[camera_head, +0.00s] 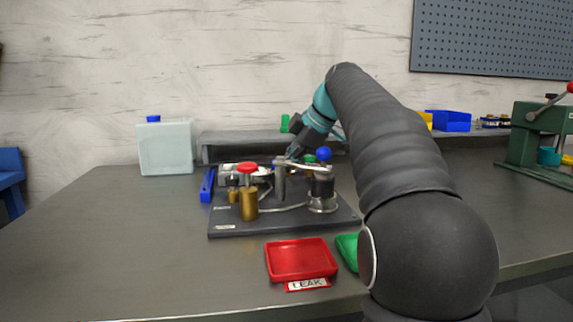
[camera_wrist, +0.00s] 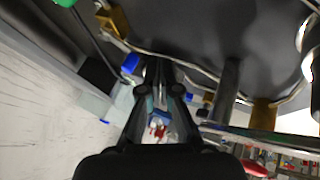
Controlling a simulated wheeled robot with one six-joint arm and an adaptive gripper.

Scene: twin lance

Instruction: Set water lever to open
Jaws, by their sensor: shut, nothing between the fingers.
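A dark base board (camera_head: 285,228) on the bench carries brass fittings, posts, tubing and a red round knob (camera_head: 247,167). A blue ball knob (camera_head: 324,153) sits above a dark cylinder at the board's right; a blue bar (camera_head: 207,185) stands at its left edge. I cannot tell which part is the water lever. My gripper (camera_head: 294,152) reaches down over the back of the board and is shut and empty. In the wrist view its fingers (camera_wrist: 163,92) lie close together, near a blue piece (camera_wrist: 130,63) and beside a grey post (camera_wrist: 228,88). Contact cannot be told.
A red tray (camera_head: 301,259) labelled LEAK lies in front of the board, with a green tray (camera_head: 347,250) partly behind my arm. A translucent jug (camera_head: 166,148) with a blue cap stands back left. A green press (camera_head: 535,138) is at right. The bench's left side is clear.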

